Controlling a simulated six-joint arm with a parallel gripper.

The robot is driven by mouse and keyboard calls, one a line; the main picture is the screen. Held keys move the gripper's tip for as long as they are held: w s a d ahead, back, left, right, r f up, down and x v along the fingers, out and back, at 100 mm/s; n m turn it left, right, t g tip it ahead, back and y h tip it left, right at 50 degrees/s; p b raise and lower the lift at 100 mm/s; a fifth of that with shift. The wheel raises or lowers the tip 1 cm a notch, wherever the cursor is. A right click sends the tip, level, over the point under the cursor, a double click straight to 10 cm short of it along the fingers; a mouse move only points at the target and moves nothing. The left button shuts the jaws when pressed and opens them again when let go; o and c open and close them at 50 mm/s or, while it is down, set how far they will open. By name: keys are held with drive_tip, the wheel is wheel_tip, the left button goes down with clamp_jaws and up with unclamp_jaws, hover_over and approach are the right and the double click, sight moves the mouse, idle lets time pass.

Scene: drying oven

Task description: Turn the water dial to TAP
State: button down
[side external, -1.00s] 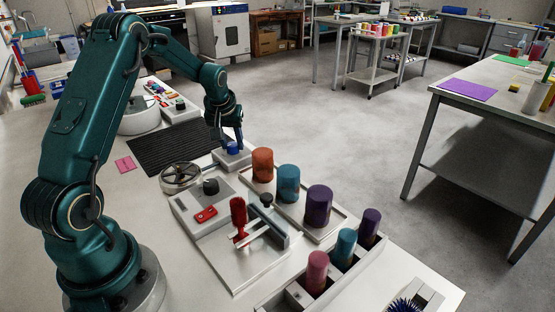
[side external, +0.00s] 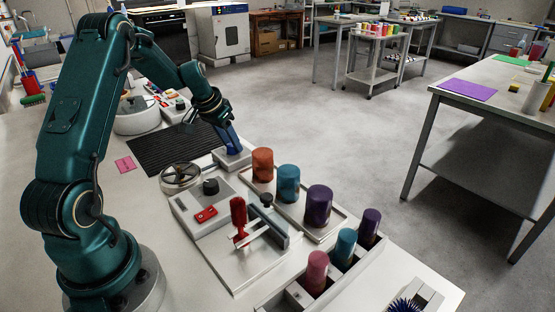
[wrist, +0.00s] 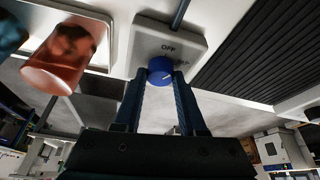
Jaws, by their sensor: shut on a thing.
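The water dial (wrist: 160,69) is a round blue knob with a pale pointer mark on a light grey box (wrist: 190,38). OFF is printed on the box, and letters at the knob's right are partly covered by a finger. My gripper (wrist: 161,78) is shut on the dial, with one blue finger on each side of it. In the side external view my gripper (side external: 233,147) comes down tilted onto the grey box (side external: 230,160), and its fingers hide most of the dial. The pointer's exact heading is hard to read.
An orange cylinder (side external: 262,165) stands close beside the box, with teal (side external: 288,182) and purple (side external: 318,206) ones in the same tray. A black ribbed mat (side external: 165,150) lies on the other side. A handwheel (side external: 181,177) and a black knob (side external: 211,187) are nearby.

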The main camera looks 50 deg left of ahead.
drive_tip(key=m+h, duration=0.2)
drive_tip(key=m, duration=0.3)
drive_tip(key=shift+a, duration=0.1)
drive_tip(key=shift+s+m, duration=0.1)
drive_tip(key=shift+m, duration=0.2)
idle(0.4)
drive_tip(key=shift+c, duration=2.4)
unclamp_jaws()
drive_tip(key=shift+v, duration=2.55)
drive_tip(key=shift+a, duration=0.1)
